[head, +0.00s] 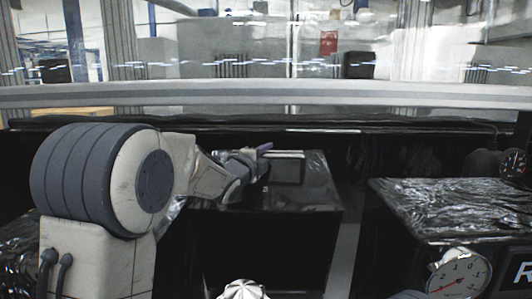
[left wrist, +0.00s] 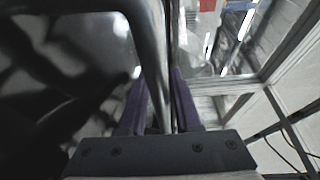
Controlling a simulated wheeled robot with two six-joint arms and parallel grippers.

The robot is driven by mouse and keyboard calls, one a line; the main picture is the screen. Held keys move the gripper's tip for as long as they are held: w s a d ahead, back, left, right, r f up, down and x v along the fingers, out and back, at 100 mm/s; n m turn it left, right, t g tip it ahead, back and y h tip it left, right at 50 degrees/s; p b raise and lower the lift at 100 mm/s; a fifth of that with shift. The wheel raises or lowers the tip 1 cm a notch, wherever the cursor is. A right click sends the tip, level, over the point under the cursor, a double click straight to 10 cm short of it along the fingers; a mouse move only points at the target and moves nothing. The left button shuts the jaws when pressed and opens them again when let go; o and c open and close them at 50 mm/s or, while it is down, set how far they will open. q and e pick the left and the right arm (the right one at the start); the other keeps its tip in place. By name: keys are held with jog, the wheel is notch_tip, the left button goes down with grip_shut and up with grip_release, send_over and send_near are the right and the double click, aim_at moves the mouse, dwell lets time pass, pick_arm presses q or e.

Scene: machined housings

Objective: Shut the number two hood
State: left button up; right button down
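My left arm reaches forward in the head view, and its gripper (head: 262,153) is at the middle, above a dark glossy box (head: 312,200) and beside a small grey block (head: 287,168). In the left wrist view the purple fingers of the left gripper (left wrist: 159,88) stand apart, with a shiny metal bar (left wrist: 158,60) running between them. Whether they press on the bar is unclear. A pane in a pale frame (left wrist: 262,78) lies to the right there. No number is readable, so I cannot tell which part is the number two hood. My right gripper is not visible.
A round gauge (head: 460,274) and a crumpled, shiny surface on a second dark box (head: 440,205) are at the right. A long grey rail (head: 300,95) crosses the back, with a bright workshop behind it.

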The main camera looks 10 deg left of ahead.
pick_arm(q)
jog(key=shift+c, duration=0.4)
grip_shut()
jog(key=shift+f, duration=0.1)
dwell(0.8)
